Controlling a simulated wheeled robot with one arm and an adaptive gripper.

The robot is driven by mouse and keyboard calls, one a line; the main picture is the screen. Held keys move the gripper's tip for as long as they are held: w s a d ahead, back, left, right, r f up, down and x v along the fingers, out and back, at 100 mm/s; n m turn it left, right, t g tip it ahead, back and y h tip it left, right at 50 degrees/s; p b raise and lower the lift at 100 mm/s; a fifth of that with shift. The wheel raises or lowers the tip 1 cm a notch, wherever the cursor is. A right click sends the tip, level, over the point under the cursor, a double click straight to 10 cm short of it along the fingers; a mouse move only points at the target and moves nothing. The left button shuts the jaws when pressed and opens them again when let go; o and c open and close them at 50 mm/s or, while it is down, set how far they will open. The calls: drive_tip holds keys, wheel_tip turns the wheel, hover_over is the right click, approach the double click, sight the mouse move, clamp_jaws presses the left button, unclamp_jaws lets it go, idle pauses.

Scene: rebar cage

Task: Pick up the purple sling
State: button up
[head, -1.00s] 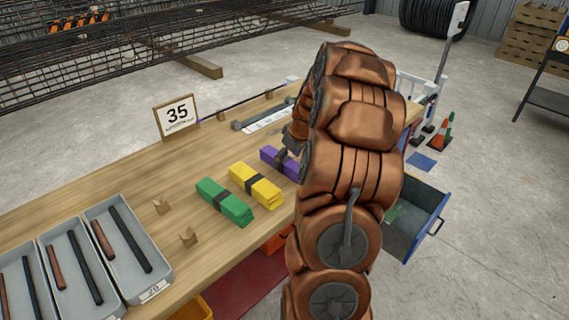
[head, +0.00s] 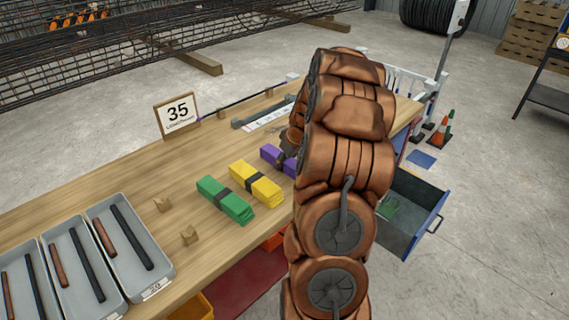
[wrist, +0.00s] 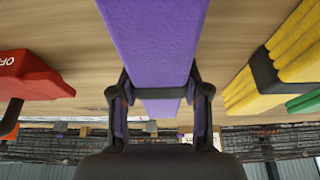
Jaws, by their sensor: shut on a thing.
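The purple sling (head: 270,153) is a folded bundle in the row of slings on the wooden table, partly hidden by my arm in the head view. In the wrist view the purple sling (wrist: 155,40) runs between the two dark fingers. My gripper (wrist: 158,90) is shut on it, one finger on each side, near the dark band around it. In the head view my gripper (head: 288,145) is mostly hidden behind my copper-coloured arm. I cannot tell whether the sling is clear of the tabletop.
A yellow sling (head: 255,185) and a green sling (head: 225,201) lie left of the purple one. A red object (wrist: 32,76) with white letters is on the other side. Grey trays (head: 128,245) hold bars at left. A blue drawer (head: 412,215) stands open at right.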

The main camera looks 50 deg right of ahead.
clamp_jaws()
drive_tip(key=shift+r, duration=0.15)
